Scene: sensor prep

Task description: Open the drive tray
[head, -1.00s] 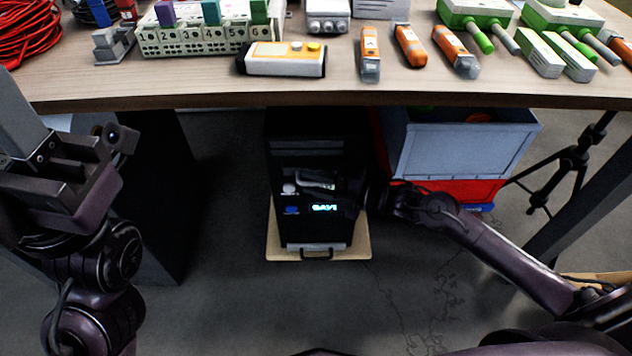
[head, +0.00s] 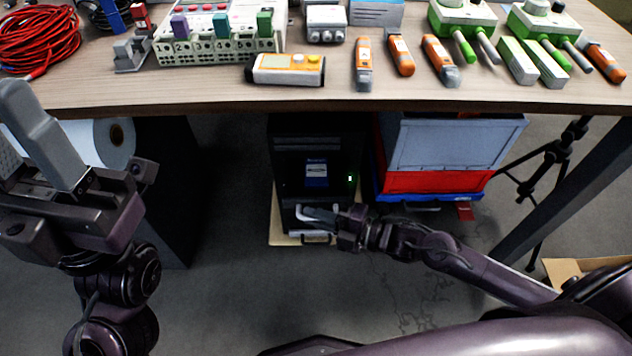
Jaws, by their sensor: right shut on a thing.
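A black computer tower (head: 285,170) stands under the table. Its front has a blue label (head: 316,172) and a green light. My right gripper (head: 318,213) reaches in from the right and is shut low at the tower's front, just above that handle. Its fingers partly hide what they hold; it looks like a pale handle bar of the drive tray. My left gripper (head: 60,165) is raised at the left, away from the tower; its finger gap is unclear.
The wooden table (head: 200,95) overhangs the tower and carries instruments and orange testers. A grey and red crate (head: 450,150) stands close right of the tower. A table leg (head: 570,190) and tripod are at the far right.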

